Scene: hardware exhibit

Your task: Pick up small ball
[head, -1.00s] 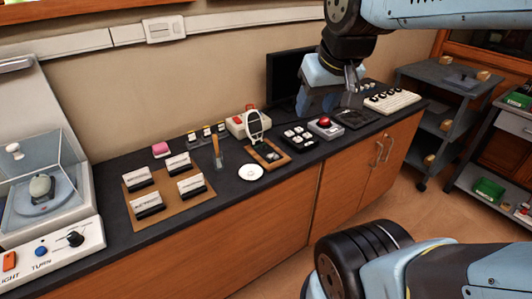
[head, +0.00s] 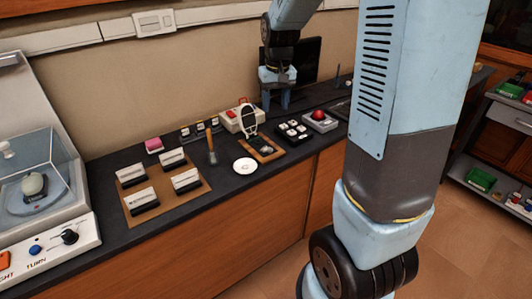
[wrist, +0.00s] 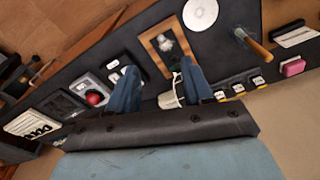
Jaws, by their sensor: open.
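No loose small ball is clearly identifiable. A red rounded piece (head: 319,115) sits on a small grey box on the dark counter; I cannot tell if it is a ball or a button. It also shows in the wrist view (wrist: 95,99), left of my fingers. A pale rounded object (head: 33,184) rests on the disc inside the clear case at far left. My gripper (head: 276,104) is above the back of the counter, near the dark monitor. In the wrist view my gripper (wrist: 159,68) is open, its two blue fingers apart, with nothing clearly held.
A white disc (head: 245,166), a tool with a wooden handle (head: 212,148) and a board of labelled blocks (head: 143,211) lie farther left. My arm hides the counter's right part.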

